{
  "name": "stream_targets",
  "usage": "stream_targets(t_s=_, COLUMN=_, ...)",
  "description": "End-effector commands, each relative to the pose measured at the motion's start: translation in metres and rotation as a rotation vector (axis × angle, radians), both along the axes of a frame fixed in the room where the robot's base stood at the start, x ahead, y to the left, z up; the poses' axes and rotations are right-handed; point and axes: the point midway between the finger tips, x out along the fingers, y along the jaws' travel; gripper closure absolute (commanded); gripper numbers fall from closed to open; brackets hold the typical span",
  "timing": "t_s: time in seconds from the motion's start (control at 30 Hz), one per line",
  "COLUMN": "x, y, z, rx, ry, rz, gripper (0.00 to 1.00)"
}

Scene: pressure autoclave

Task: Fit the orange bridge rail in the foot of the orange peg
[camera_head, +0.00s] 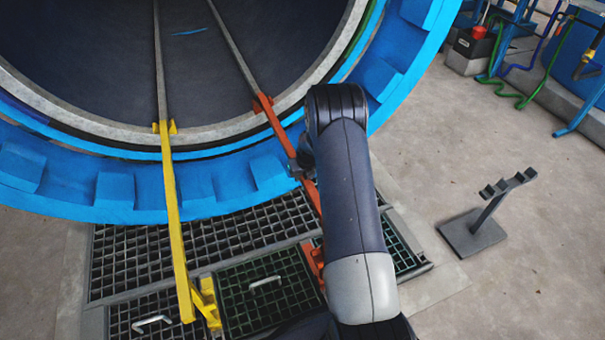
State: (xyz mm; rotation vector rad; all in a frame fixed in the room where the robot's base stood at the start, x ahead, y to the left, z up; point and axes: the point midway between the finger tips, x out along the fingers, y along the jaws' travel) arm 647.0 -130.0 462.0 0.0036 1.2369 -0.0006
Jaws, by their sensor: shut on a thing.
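The orange bridge rail (280,135) slants from the mouth of the blue vessel down and to the right, and passes behind my arm. An orange piece (263,103) shows at its upper end by the vessel's rim; I cannot tell whether the two are seated or only close together. Another orange piece (315,262) shows low beside my arm, over the grating; its link to the rail is partly hidden. My gripper (297,168) is shut on the orange rail below the rim. Its fingers are small and partly hidden by my arm.
A yellow rail (174,215) runs from the rim to a yellow foot (207,303) at left. Two inner rails run into the vessel (385,70). Grating panels (240,235) lie below. A grey stand (480,225) is on the right, with clear floor around it.

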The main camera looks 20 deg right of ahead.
Motion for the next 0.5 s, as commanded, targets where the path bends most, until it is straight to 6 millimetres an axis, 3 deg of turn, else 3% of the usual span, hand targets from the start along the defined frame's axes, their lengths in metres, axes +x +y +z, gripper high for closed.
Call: stream_targets(t_s=0.5, x=0.004, y=-0.001, z=0.025, rx=-0.003, ry=-0.012, rz=-0.001, gripper=1.00)
